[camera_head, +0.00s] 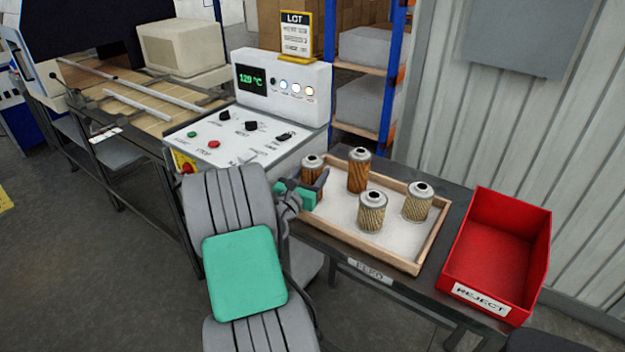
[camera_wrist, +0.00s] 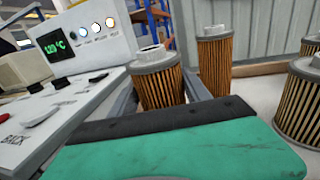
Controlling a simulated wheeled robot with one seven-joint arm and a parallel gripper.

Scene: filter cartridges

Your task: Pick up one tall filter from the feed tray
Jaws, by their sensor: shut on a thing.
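My gripper (camera_head: 311,190) is at the left corner of the wooden feed tray (camera_head: 420,236), shut on a tall orange-brown pleated filter (camera_head: 313,164). In the wrist view this filter (camera_wrist: 160,82) stands between the two grey fingers, roughly upright, its metal cap with a hole on top. Its lower part is hidden, so I cannot tell whether it touches the tray. A second tall filter (camera_head: 358,172) stands upright near the tray's back; it also shows in the wrist view (camera_wrist: 214,62). Two shorter, wider, yellowish filters (camera_head: 372,213), (camera_head: 417,203) stand in the tray.
A red reject bin (camera_head: 493,250) stands right of the tray on the dark table. A control panel (camera_head: 250,140) with knobs and a display is close on the left, behind my arm. A LOT sign (camera_head: 296,35) stands on top of it. The tray's front middle is bare.

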